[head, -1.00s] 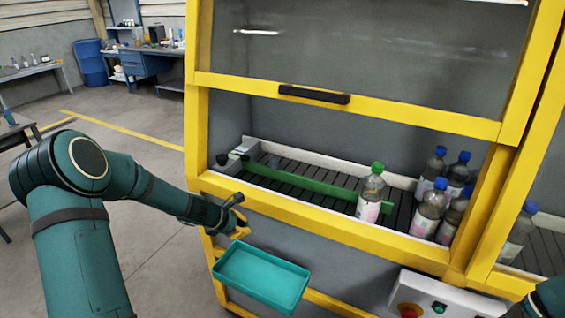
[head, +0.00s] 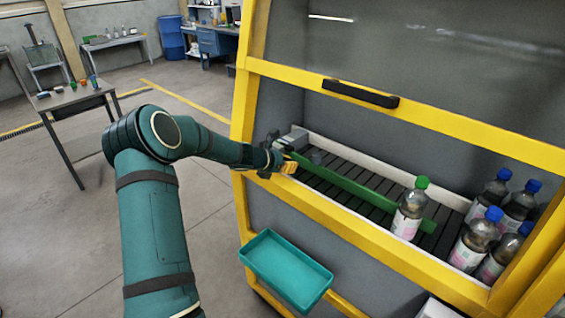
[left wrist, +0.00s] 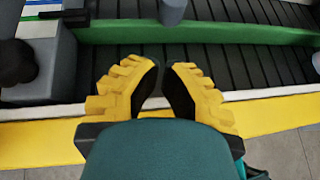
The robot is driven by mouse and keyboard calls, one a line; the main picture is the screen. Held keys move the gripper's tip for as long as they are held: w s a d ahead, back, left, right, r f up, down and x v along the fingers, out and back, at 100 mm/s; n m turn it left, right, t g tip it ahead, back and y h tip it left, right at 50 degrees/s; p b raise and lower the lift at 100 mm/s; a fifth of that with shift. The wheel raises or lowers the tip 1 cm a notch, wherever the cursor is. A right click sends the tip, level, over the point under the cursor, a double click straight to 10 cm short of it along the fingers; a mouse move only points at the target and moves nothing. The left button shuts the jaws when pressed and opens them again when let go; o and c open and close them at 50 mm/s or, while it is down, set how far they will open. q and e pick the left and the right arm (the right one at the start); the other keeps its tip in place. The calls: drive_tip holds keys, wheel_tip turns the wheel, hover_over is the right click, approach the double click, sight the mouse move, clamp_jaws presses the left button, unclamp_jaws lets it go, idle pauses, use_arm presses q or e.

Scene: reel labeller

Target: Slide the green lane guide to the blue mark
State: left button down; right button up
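The green lane guide (head: 350,185) is a long bar lying along the dark slatted conveyor inside the yellow-framed machine. It crosses the left wrist view (left wrist: 240,36), with a grey-blue post (left wrist: 172,10) at its far side. Blue (left wrist: 55,2) and green marks show on a white strip at the top left of the wrist view; they cannot be made out in the head view. My left gripper (left wrist: 162,66) has its yellow fingertips nearly together with nothing between them. It is over the conveyor's near edge, in front of the guide and apart from it. My right gripper is out of view.
A green-capped bottle (head: 410,208) stands at the guide's near side. Several blue-capped bottles (head: 471,240) stand at the right. A raised window with a black handle (head: 360,94) is above. A teal tray (head: 286,270) hangs below the yellow sill. A grey block (left wrist: 40,65) is at the left.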

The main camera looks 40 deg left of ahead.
sight(312, 161)
use_arm(q)
drive_tip(key=x, duration=0.4)
drive_tip(key=r+p+x, duration=0.1)
drive_tip(key=x, duration=0.1)
drive_tip(key=shift+w+d+r, duration=0.1)
drive_tip(key=shift+w, duration=0.15)
drive_tip(key=shift+w+d, duration=0.2)
drive_tip(key=shift+w, duration=0.6)
